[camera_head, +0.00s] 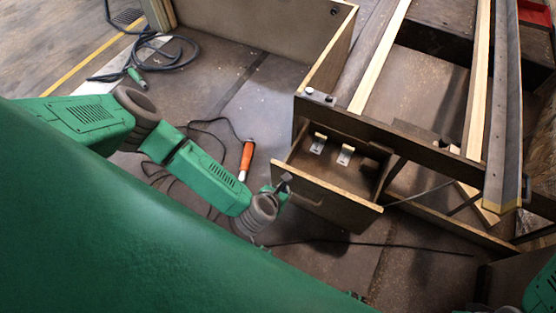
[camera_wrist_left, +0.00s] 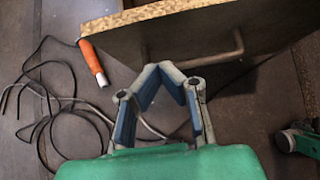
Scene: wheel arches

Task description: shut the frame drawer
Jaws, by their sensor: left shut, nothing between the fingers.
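The frame drawer (camera_head: 335,207) is pulled out of the wooden frame (camera_head: 400,140) and stands open. Its inside shows, holding two small light blocks with metal plates. A bar handle (camera_head: 306,198) is on the drawer front and also shows in the left wrist view (camera_wrist_left: 238,45). My left gripper (camera_head: 284,184) is shut and empty at the left end of the drawer front. In the left wrist view its fingertips (camera_wrist_left: 160,68) are below and left of the handle, with no clear contact. Of my right arm only a part shows at the bottom right; its fingers are unclear.
An orange-handled tool (camera_head: 246,158) with a dark cable lies on the floor left of the drawer. A large open wooden box (camera_head: 260,30) stands behind. Long light planks (camera_head: 380,55) and a metal beam (camera_head: 503,120) lie over the frame. Floor before the drawer is mostly clear.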

